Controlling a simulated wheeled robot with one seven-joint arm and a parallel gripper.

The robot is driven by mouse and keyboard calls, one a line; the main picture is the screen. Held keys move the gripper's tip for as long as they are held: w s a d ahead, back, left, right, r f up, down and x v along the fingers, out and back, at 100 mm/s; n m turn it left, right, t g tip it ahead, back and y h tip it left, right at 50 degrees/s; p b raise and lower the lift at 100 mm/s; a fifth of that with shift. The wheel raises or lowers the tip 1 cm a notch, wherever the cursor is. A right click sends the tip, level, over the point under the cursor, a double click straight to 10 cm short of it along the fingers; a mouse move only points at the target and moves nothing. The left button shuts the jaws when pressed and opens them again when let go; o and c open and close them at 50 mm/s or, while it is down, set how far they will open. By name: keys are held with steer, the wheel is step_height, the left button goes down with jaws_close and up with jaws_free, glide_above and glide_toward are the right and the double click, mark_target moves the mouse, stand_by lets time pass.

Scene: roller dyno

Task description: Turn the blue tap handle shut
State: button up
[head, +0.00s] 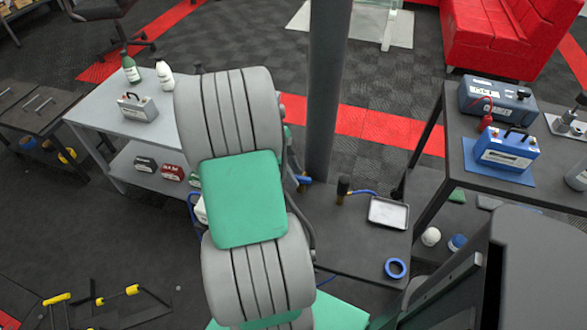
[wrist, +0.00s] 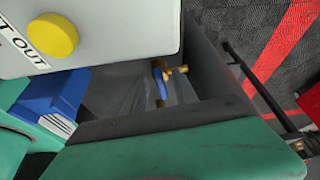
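The tap's blue handle (head: 303,181) shows in the head view just right of my arm, with brass below it. In the wrist view the blue handle (wrist: 160,84) stands near the middle, with the brass tap body (wrist: 177,70) to its right. The handle looks roughly upright in that picture. My arm hides much of the area around the tap in the head view.
In the wrist view, a pale panel with a yellow knob (wrist: 53,36) is at upper left. A grey post (head: 327,90) rises behind the tap. A tray (head: 388,213) and a blue ring (head: 395,268) lie to the right, near a dark table (head: 453,150).

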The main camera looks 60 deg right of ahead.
steer(key=shift+c, duration=0.4)
jaws_close()
steer(key=shift+r, duration=0.1)
steer(key=shift+w+d+f+m+b, duration=0.1)
steer(key=shift+d+f+m+b, duration=0.15)
steer(key=shift+m+b, duration=0.4)
steer(key=shift+r+y, duration=0.2)
steer(key=shift+y, duration=0.1)
steer(key=shift+r, duration=0.1)
steer(key=shift+c, duration=0.6)
jaws_free()
steer(key=shift+o, duration=1)
